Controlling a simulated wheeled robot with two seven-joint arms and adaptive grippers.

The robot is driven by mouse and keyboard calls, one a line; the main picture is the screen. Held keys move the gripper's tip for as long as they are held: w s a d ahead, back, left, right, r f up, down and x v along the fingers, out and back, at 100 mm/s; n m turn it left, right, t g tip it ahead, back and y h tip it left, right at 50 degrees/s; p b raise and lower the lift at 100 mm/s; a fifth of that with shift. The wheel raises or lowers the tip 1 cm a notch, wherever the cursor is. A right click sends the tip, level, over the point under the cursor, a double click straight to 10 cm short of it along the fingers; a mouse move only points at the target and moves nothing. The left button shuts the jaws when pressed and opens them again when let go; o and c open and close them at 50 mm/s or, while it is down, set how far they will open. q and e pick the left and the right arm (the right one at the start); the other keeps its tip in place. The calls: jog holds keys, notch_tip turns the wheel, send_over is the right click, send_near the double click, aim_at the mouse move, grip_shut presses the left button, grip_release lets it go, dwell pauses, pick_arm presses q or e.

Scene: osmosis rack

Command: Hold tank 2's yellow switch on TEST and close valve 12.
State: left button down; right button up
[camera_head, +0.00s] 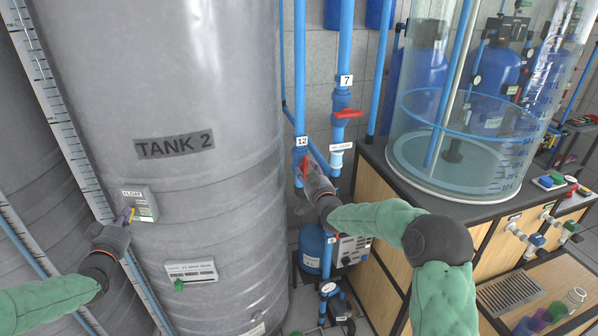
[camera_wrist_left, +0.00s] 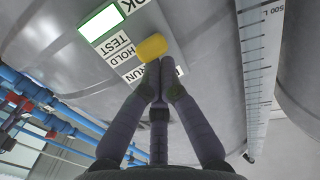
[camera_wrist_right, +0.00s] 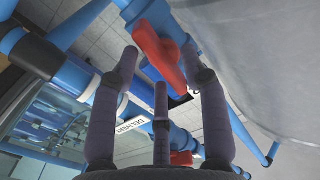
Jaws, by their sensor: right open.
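The Tank 2 switch box (camera_head: 140,205) is on the grey tank. Its yellow switch (camera_wrist_left: 152,48) shows beside the TEST and HOLD labels; I cannot tell its exact position. My left gripper (camera_wrist_left: 163,78) has its fingertips together at the switch, on the RUN label's side, with nothing visible between them.
Valve 7 (camera_head: 347,114), with its red handle across its pipe, is up and right of valve 12. Blue pipes run close around my right gripper. A clear tank (camera_head: 412,150) stands on a wooden cabinet at right. A white-labelled panel (camera_head: 191,271) is lower on Tank 2.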

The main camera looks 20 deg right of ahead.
jog(key=shift+w, duration=0.55)
grip_shut()
